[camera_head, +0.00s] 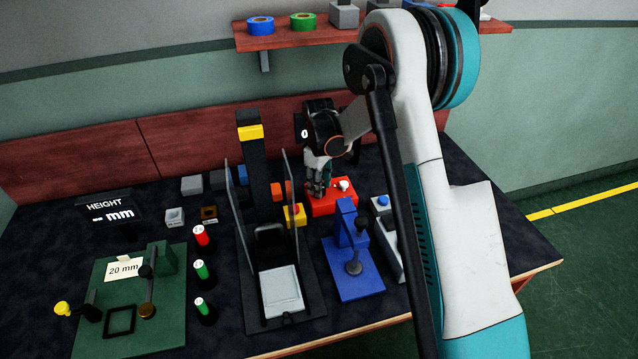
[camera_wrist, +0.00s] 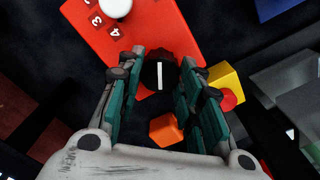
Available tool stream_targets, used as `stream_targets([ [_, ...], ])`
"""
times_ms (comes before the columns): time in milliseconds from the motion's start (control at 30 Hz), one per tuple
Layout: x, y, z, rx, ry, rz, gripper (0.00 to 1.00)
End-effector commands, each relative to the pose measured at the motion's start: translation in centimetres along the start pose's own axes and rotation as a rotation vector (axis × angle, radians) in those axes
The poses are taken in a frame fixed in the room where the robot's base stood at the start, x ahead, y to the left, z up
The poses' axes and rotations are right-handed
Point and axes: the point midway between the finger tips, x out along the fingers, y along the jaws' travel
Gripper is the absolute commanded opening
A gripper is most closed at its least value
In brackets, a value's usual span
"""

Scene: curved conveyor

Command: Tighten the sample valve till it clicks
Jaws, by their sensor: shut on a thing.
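A red box (camera_head: 335,208) sits at the back of the bench, and it fills the top of the wrist view (camera_wrist: 178,28). A round black knob (camera_wrist: 160,73) with a white pointer line is at the box's near edge in the wrist view; it looks like the sample valve. The line runs nearly straight up and down in that view. In the head view the fingers hide the knob. White numbers, 3 and 4 among them, are on the box.
A yellow block with a red button (camera_wrist: 226,80) and an orange cube (camera_wrist: 165,130) are nearby. A blue stand (camera_head: 352,270) and a clear-walled black device (camera_head: 252,318) stand in front.

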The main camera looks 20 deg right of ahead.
Motion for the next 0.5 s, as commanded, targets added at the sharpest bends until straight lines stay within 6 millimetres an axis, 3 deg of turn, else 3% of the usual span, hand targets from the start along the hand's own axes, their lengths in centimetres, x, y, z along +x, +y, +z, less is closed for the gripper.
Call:
stream_targets([
  [33, 0.06, -0.01, 0.02, 0.0, 0.0, 0.0, 0.1],
  [67, 0.07, 0.0, 0.02, 0.0, 0.0, 0.0, 0.36],
  [133, 0.07, 0.0, 0.02, -0.001, 0.0, 0.0, 0.52],
  [500, -0.1, -0.01, 0.01, -0.002, 0.0, 0.0, 0.54],
])
